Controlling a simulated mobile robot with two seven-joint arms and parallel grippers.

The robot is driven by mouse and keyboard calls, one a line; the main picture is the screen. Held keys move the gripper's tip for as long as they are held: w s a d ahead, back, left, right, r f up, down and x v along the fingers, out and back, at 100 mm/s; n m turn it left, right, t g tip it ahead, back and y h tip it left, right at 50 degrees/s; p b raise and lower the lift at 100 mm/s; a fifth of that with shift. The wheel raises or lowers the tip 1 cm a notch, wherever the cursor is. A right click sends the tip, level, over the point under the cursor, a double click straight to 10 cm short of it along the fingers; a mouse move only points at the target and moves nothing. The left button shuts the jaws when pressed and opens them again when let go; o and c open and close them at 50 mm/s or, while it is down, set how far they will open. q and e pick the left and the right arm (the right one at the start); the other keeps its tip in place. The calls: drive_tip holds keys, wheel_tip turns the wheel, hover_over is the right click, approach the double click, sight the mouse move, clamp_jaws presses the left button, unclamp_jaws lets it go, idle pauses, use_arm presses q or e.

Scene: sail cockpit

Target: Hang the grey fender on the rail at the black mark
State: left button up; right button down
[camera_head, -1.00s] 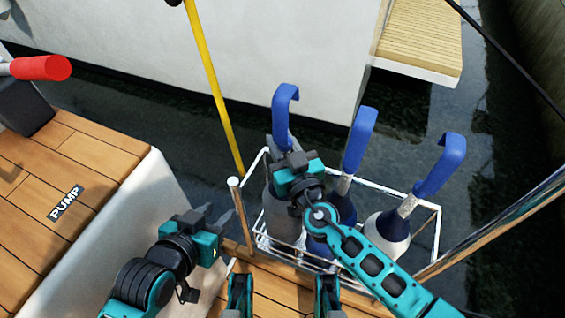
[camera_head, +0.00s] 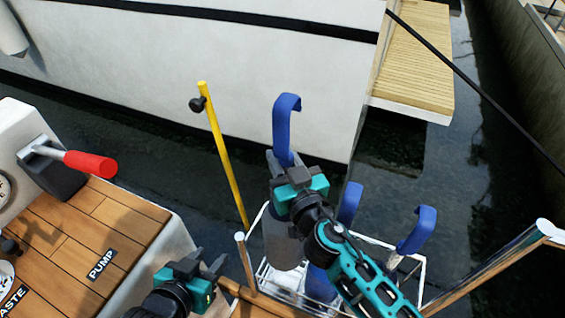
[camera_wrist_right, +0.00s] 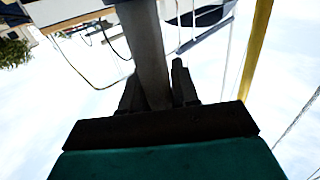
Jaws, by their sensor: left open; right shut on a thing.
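The grey fender (camera_head: 284,248) has a blue hook (camera_head: 283,122) on top and hangs upright. My right gripper (camera_head: 284,168) is shut on its neck, just under the hook. The grey neck (camera_wrist_right: 148,50) also shows between the fingers in the right wrist view. The fender's lower end is at the left side of the white wire basket (camera_head: 424,270); my arm hides part of it. My left gripper (camera_head: 217,262) is open and empty at the lower left, apart from the fender. A shiny rail (camera_head: 495,267) runs along the lower right. I cannot make out a black mark on it.
Two other fenders with blue hooks (camera_head: 418,230) (camera_head: 349,203) stand in the basket, partly behind my arm. A yellow pole (camera_head: 224,160) with a black knob stands left of the fender. A red-handled pump lever (camera_head: 90,164) is at left. Water and a white hull lie beyond.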

sight(282, 145)
use_arm(q)
wheel_tip(282, 145, up, 3)
drive_tip(key=shift+f+p, duration=0.1)
drive_tip(key=shift+p, duration=0.8)
use_arm(e)
wheel_tip(282, 145, up, 4)
drive_tip(key=shift+r, duration=0.15)
use_arm(q)
drive_tip(key=shift+d, duration=0.15)
use_arm(e)
drive_tip(key=shift+s, duration=0.1)
